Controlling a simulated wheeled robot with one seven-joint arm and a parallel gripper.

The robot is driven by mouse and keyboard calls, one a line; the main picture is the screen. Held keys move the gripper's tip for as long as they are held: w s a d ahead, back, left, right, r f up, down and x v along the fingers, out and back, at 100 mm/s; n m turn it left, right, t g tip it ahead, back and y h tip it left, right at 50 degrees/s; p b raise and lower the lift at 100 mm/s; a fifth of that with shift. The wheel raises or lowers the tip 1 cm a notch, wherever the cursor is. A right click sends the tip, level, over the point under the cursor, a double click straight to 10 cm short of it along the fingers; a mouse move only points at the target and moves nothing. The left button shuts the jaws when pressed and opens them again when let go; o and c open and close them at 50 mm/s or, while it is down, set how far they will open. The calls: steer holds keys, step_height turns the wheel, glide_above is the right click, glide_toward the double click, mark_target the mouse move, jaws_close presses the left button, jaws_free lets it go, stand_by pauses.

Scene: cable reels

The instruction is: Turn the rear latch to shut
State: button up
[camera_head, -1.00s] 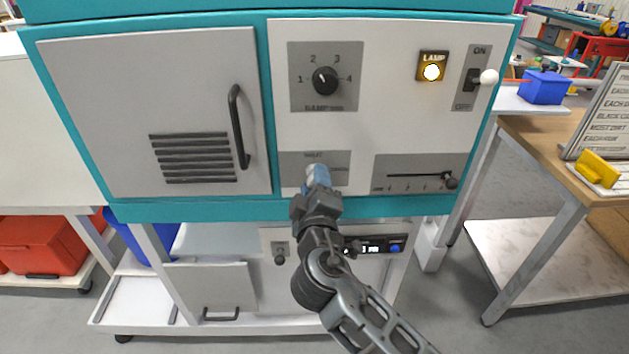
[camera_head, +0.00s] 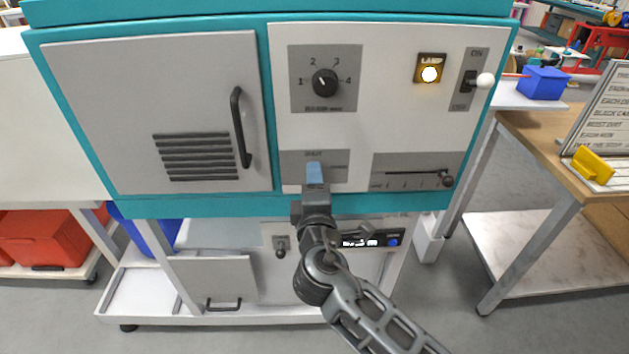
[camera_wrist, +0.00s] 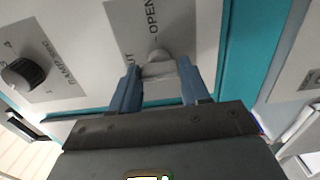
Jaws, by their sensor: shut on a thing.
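The rear latch (camera_wrist: 158,66) is a pale grey handle on a grey label plate (camera_wrist: 125,22). In the wrist view it sits between the two blue fingers of my gripper (camera_wrist: 158,82), which is shut on it. The word OPEN stands above it there, and part of SHUT shows at the left. In the head view, my gripper (camera_head: 315,174) is at the lower part of the cabinet's control panel. It hides the latch there. SHUT is printed just above the blue fingertips. The latch's exact angle is hard to tell.
A numbered dial (camera_head: 325,84), a lit lamp (camera_head: 430,73), an ON/OFF lever (camera_head: 484,80) and a slider (camera_head: 447,181) surround the plate. The cabinet door handle (camera_head: 240,127) sticks out at the left. A wooden table (camera_head: 545,133) stands to the right.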

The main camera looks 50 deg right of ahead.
steer(key=o, duration=1.1)
steer(key=shift+c, duration=0.2)
steer(key=b+v, duration=0.2)
steer(key=v, duration=0.5)
steer(key=shift+s+a, duration=0.25)
steer(key=shift+a, duration=0.1)
